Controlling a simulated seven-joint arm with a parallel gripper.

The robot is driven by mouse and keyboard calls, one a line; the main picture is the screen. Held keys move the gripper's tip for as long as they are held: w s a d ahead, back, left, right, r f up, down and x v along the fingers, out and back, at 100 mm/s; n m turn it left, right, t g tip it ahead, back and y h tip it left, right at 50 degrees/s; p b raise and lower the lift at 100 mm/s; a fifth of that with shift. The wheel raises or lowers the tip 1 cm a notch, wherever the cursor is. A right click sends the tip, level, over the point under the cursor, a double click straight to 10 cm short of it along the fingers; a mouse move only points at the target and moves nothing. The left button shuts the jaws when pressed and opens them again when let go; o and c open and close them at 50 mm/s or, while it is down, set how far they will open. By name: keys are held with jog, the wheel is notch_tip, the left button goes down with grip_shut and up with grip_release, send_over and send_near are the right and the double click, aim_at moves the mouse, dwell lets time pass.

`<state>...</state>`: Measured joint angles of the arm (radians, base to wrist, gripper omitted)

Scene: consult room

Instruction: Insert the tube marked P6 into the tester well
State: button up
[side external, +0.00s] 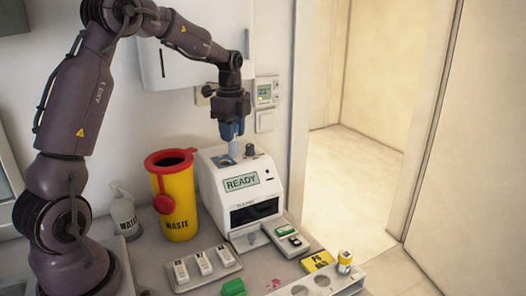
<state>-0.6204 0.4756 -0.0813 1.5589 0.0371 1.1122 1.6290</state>
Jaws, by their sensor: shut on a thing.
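My gripper (231,132), with blue fingers, is above the top of the white tester (212,190). It is shut on a pale, narrow tube (233,148) that hangs roughly upright below the fingers. No mark on this tube is readable. The tester's well (222,161) is a dark-rimmed spot on the top face, just below the tube. The tube's lower end is at or very near the well; I cannot tell whether it is inside. The tester's screen (241,182) reads READY.
A dark knob (250,150) stands beside the well. A yellow waste bin (177,206) and a bottle (123,213) are left. In front are a cartridge tray (202,285), a green object (233,288), a yellow P6 card (318,262), a yellow-capped vial (344,262) and a holed rack (340,285).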

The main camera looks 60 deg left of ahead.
jog(key=a, duration=0.1)
jog(key=s+a+f, duration=0.1)
jog(key=shift+s+a+f+n, duration=0.15)
jog(key=shift+s+a+n, duration=0.15)
jog(key=shift+n, duration=0.1)
dwell(0.3)
jog(key=shift+d+f, duration=0.1)
jog(key=shift+f, duration=0.1)
dwell(0.4)
jog(key=shift+f, duration=0.1)
dwell(0.6)
jog(key=shift+f, duration=2.35)
jog(key=o, duration=1)
